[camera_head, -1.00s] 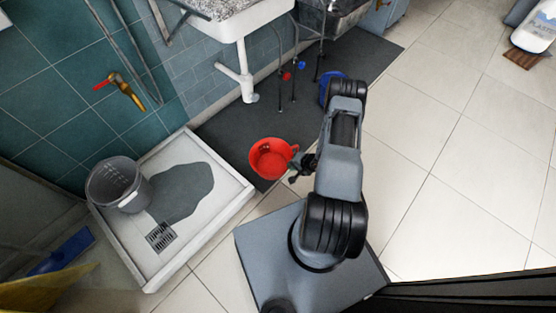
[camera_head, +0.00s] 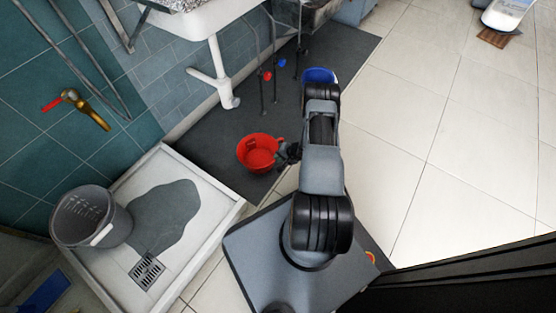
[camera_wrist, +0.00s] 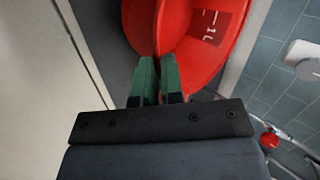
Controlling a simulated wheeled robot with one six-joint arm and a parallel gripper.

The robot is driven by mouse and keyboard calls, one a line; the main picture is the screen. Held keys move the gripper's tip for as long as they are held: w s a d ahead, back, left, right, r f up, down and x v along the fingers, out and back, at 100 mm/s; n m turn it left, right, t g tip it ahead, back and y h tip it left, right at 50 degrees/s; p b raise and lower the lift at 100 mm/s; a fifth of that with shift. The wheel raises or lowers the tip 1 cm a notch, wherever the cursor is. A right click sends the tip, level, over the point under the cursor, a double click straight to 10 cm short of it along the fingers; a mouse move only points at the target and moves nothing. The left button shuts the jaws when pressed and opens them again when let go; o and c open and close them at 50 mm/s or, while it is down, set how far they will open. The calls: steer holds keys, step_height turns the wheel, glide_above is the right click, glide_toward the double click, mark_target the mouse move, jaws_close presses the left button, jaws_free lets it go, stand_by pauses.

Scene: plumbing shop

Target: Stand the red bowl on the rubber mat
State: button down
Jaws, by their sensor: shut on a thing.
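The red bowl (camera_head: 258,153) shows over the dark rubber mat (camera_head: 215,122) in the head view, near the mat's front edge. My gripper (camera_head: 287,153) is at the bowl's right side. In the wrist view the green fingertips of my gripper (camera_wrist: 158,78) are shut on the rim of the red bowl (camera_wrist: 205,35), whose inner wall carries a "1 L" mark. The bowl appears roughly upright in the head view. I cannot tell whether its base touches the mat.
A white shower tray (camera_head: 120,200) with a drain and a grey bucket (camera_head: 90,217) lies left of the mat. A blue bowl (camera_head: 320,76) is farther back on the mat. A sink pedestal pipe (camera_head: 219,80) and thin pipes stand behind.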

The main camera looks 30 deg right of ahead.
steer(key=f, duration=0.1)
steer(key=f+b, duration=0.2)
steer(key=shift+w+d+f, duration=0.1)
steer(key=shift+w+f, duration=0.2)
steer(key=shift+f, duration=0.1)
steer(key=c, duration=1.3)
jaws_free()
steer(key=shift+o, duration=0.2)
